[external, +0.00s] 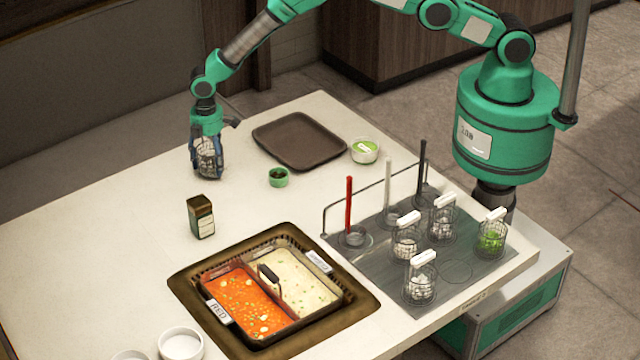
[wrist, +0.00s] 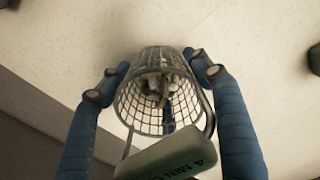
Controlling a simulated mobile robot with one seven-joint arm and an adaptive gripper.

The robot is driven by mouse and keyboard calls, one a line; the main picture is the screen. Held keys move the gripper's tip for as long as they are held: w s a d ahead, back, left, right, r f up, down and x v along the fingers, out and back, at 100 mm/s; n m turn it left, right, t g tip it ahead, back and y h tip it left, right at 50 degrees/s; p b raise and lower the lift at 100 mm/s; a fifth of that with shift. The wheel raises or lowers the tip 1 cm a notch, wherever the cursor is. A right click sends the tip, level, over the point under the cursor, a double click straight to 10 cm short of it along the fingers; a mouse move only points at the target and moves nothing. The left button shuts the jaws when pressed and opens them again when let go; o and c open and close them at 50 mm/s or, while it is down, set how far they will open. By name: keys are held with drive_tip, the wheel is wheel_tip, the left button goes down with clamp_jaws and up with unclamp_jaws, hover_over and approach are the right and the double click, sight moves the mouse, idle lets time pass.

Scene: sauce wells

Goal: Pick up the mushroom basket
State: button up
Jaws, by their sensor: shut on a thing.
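The wire basket (external: 207,157) is between the blue fingers of my gripper (external: 206,150), at the far left of the table. In the wrist view, the wire basket (wrist: 132,104) sits between both fingers of my gripper (wrist: 155,78), which are shut on its sides. Brown and pale pieces that look like mushrooms lie inside it. Its pale handle tag, with dark lettering, points toward the wrist camera. I cannot tell whether the basket's bottom touches the table.
Several other baskets, such as one with green contents (external: 491,238), stand on a grey rack (external: 375,262) with upright rods. A two-part pot of red and white soup (external: 245,300) is at the front.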

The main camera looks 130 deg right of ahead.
wheel_tip(320, 180, up, 9)
drive_tip(key=shift+f+p, duration=0.2)
drive_tip(key=shift+p, duration=0.15)
